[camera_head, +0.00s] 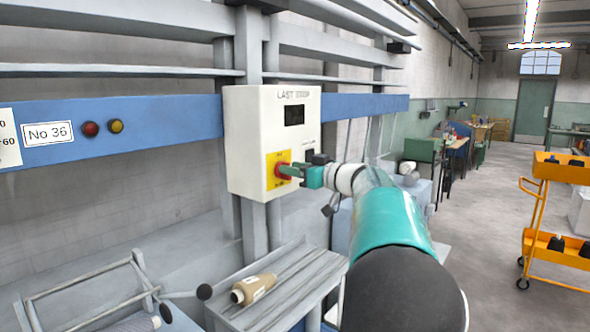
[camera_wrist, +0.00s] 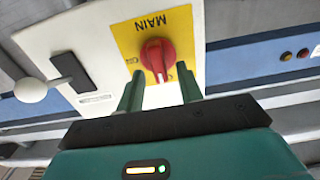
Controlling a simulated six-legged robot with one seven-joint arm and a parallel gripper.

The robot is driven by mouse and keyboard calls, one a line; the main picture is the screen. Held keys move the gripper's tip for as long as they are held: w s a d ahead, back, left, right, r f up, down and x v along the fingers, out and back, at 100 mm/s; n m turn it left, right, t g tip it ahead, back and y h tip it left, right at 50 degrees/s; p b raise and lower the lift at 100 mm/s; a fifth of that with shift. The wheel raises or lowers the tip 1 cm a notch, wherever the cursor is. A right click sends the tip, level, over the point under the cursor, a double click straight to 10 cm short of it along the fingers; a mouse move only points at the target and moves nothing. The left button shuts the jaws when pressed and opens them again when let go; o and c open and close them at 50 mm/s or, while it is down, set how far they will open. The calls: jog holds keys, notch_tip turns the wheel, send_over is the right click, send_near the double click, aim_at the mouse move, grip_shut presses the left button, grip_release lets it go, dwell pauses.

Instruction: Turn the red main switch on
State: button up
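The red main switch (camera_wrist: 158,56) is a round rotary knob on a yellow plate (camera_wrist: 180,25) marked "MAIN". It sits on the front of a white control box (camera_head: 248,135); the knob also shows in the head view (camera_head: 283,170), partly covered by my gripper. My gripper (camera_wrist: 160,82) has its two green fingers apart, one on each side of the knob's lower part in the wrist view. The fingertips are close to the knob, but I cannot tell whether they touch it. In the head view my gripper (camera_head: 292,171) reaches the box from the right.
A black switch (camera_wrist: 72,70) and a white ball-ended lever (camera_wrist: 30,89) are beside the yellow plate. Blue rail (camera_head: 150,120) runs behind the box. A yarn bobbin (camera_head: 253,289) lies on the ledge below. An orange trolley (camera_head: 555,210) stands right; the aisle floor is clear.

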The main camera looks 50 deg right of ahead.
jog(key=shift+w, duration=0.1)
grip_shut()
jog(key=shift+m, duration=0.4)
jog(key=shift+d+f+m, duration=0.2)
jog(key=shift+m, duration=2.65)
jog(key=shift+d+f+m, duration=0.2)
jog(key=shift+m, duration=2.7)
jog(key=shift+d+f+m, duration=0.2)
jog(key=shift+m, duration=2.65)
